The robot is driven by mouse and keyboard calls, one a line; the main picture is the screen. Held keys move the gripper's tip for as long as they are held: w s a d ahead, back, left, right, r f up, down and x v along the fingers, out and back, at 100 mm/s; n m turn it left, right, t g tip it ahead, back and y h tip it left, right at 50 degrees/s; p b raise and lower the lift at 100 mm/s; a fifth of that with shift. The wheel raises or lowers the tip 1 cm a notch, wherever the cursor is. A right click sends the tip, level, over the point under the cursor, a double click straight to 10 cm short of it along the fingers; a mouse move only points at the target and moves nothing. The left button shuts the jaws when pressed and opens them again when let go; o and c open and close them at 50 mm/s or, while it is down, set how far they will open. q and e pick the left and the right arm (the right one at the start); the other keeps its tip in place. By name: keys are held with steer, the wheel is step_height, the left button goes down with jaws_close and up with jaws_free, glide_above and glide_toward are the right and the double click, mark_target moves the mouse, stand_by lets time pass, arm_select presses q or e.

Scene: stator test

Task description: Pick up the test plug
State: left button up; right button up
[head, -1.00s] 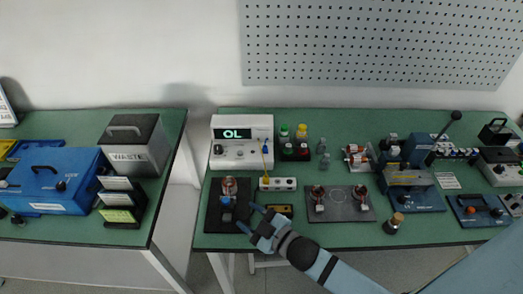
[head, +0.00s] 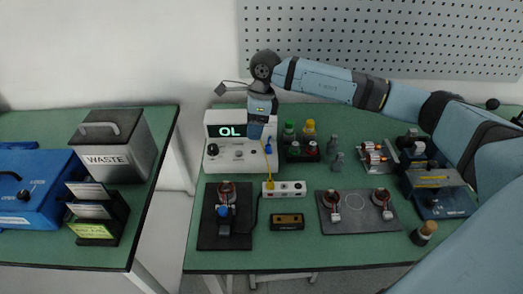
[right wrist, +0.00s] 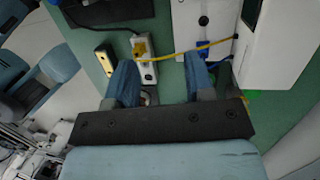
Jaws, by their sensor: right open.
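A yellow plug (head: 269,184) stands in the white socket strip (head: 292,188); it also shows in the right wrist view (right wrist: 140,48). A yellow cable runs from it to the white tester (head: 232,160), whose display reads OL. A blue connector (right wrist: 203,47) sits at the tester's front. I cannot tell for sure which of the two is the test plug. My right gripper (head: 262,134) points down in front of the tester, above the cable. My left gripper is not in view.
A dark mat (head: 210,230) with a copper-wound part lies left of the strip. A yellow-black box (head: 287,221) is in front of it. A grey plate (head: 353,225) with two wound parts lies right. Small bottles (head: 308,130) stand beside the tester. A gap separates the WASTE bin's (head: 120,145) table.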

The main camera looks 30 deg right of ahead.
steer(key=w+d+r+h, duration=0.2)
steer(key=d, duration=0.3)
glide_above(268, 144)
steer(key=shift+h, duration=0.4)
steer(key=f, duration=0.7)
steer(key=shift+w+d+f, duration=0.1)
steer(key=shift+w+f, duration=0.1)
steer(key=shift+f, duration=0.2)
steer(key=shift+s+f, duration=0.15)
steer(key=shift+f, duration=1.25)
steer(key=shift+s+f, duration=0.1)
steer(key=shift+f, duration=1.3)
jaws_close()
